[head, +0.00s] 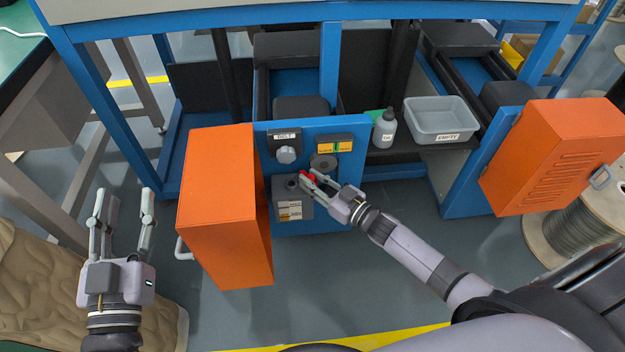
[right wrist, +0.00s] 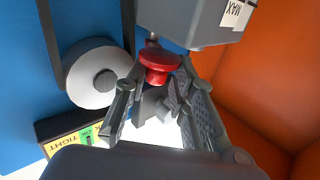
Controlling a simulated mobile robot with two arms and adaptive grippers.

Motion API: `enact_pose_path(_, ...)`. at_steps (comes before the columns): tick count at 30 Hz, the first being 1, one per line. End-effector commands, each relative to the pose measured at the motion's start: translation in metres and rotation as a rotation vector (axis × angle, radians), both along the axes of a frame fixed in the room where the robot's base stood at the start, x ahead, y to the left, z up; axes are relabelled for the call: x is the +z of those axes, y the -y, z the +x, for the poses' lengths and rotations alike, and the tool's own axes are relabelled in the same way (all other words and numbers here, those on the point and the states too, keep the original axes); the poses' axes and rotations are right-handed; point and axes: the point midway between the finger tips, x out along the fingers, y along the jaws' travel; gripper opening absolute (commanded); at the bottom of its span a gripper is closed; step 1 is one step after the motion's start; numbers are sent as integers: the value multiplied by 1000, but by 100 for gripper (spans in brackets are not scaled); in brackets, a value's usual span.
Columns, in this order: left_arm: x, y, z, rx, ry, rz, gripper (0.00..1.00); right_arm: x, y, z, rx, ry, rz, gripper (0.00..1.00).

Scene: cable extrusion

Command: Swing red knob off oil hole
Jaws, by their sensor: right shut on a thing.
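The red knob (head: 306,176) sits at the top right of a small grey box (head: 292,209) on the blue machine panel. My right gripper (head: 318,178) reaches it from the right and is shut on it. In the right wrist view the red knob (right wrist: 158,60) shows between the two fingers, by the box's edge. A dark round spot (head: 291,184) on top of the box, left of the knob, may be the oil hole; I cannot tell how much the knob's arm covers. My left gripper (head: 123,194) is open and empty, far left of the panel.
An orange door (head: 218,210) stands open just left of the box, another (head: 555,155) at right. A bottle (head: 385,128) and grey tray (head: 440,120) stand on the shelf at right.

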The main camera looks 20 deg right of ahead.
Motion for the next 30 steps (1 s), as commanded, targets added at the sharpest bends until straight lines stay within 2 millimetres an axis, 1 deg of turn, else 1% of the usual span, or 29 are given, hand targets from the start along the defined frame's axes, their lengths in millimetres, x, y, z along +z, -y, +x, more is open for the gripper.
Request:
enact_pose_path(1,0,0,0,0,0,0,40,1,6,2,-11,1,-6,0)
enact_pose_path(2,0,0,0,0,1,0,40,1,7,2,-11,1,-6,26)
enact_pose_path(7,0,0,0,0,1,0,40,1,7,2,-12,-1,-6,37)
enact_pose_path(16,0,0,0,-1,2,0,40,0,5,1,-9,-1,-4,38)
enact_pose_path(20,0,1,0,-2,2,-1,40,0,7,-4,-9,-2,-4,38)
enact_pose_path(23,0,1,0,-1,2,0,40,-1,13,-15,-9,-3,-5,38)
enact_pose_path(30,0,0,0,-1,2,0,40,-1,29,-50,-9,-3,-5,38)
